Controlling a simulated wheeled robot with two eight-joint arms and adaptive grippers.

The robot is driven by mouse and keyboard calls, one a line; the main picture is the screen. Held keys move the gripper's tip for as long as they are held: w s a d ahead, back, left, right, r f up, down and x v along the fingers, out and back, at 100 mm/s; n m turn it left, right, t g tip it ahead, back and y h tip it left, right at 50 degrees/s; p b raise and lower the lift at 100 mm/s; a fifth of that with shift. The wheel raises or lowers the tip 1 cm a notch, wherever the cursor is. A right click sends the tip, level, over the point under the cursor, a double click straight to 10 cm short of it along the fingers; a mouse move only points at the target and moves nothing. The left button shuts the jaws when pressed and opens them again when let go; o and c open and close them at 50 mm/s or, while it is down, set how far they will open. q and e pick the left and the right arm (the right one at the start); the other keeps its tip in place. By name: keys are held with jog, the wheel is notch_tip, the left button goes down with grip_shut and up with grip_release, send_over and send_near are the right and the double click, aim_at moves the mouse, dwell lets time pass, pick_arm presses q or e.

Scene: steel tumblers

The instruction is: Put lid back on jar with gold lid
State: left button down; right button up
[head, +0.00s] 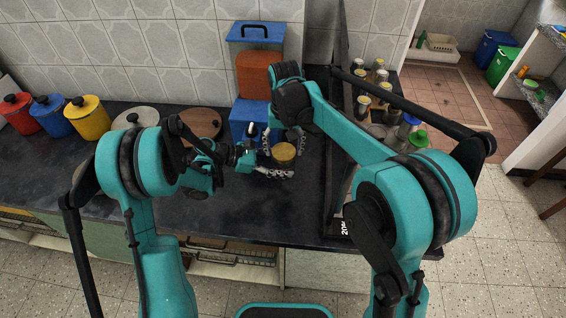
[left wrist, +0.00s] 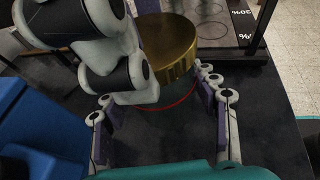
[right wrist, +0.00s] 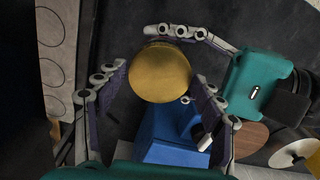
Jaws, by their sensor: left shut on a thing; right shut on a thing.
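A round gold lid (head: 283,152) is near the right end of the dark counter. In the right wrist view the gold lid (right wrist: 160,72) lies between the fingers of my right gripper (right wrist: 160,84), which is shut on it from above. In the left wrist view the lid (left wrist: 165,48) is at the top, with a clear jar showing a thin red ring (left wrist: 168,107) below it. My left gripper (left wrist: 162,100) is shut on the jar from the side. The jar is mostly hidden, and I cannot tell whether the lid touches its rim.
A blue box (head: 248,112) with an orange-and-blue container (head: 262,72) stands close behind. Red, blue and yellow canisters (head: 87,117) stand at left. A dark-framed rack (head: 338,190) and several jars (head: 380,88) are at right. The front middle counter is clear.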

jog(key=m, duration=1.4)
jog(key=shift+f+m, duration=0.1)
jog(key=shift+m, duration=0.3)
jog(key=m, duration=0.4)
jog(key=o, duration=1.3)
jog(key=shift+r, duration=2.3)
